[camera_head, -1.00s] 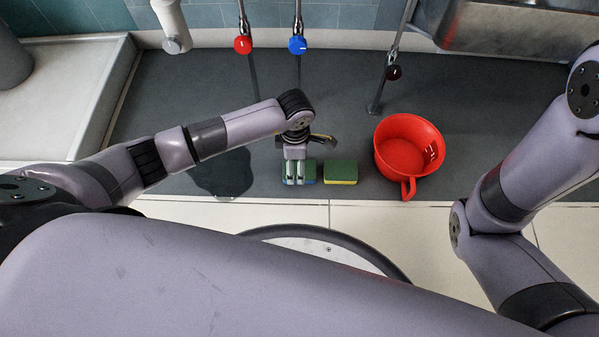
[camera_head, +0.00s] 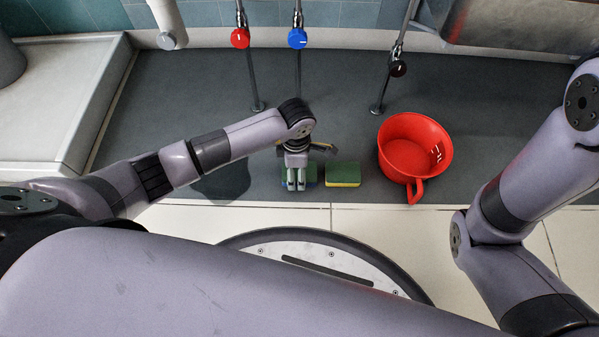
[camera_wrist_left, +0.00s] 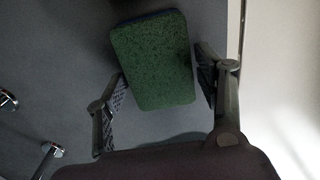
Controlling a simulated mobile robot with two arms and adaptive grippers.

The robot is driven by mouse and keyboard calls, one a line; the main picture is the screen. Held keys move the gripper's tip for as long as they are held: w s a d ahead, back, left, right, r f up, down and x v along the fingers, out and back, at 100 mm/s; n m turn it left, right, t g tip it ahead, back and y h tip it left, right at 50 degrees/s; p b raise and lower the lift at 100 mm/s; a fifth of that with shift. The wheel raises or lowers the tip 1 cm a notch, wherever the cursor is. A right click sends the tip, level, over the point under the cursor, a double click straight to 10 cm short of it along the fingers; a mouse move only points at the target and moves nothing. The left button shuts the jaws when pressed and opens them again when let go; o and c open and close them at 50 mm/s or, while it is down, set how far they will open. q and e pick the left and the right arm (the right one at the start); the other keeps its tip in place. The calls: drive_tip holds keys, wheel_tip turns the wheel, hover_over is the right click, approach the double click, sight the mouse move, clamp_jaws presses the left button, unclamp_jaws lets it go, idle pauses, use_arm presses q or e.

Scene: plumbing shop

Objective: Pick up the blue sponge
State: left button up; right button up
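The blue sponge (camera_head: 312,176) has a green top and a blue lower layer. It lies on the dark grey floor of the basin, partly hidden by my left gripper (camera_head: 296,183). In the left wrist view, the sponge's green face (camera_wrist_left: 153,62) sits between the two separated fingers of my left gripper (camera_wrist_left: 160,72). The left finger is very near or touching one edge; a narrow gap shows at the right finger. No firm grip is visible. My right arm is at the right of the head view, with its gripper out of frame.
A green and yellow sponge (camera_head: 343,174) lies just right of the blue one. A red pot with a handle (camera_head: 414,148) stands farther right. Metal pipes with a red knob (camera_head: 240,38) and a blue knob (camera_head: 297,38) rise behind. Open grey floor lies between.

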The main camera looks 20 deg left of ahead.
use_arm(q)
drive_tip(key=c, duration=0.4)
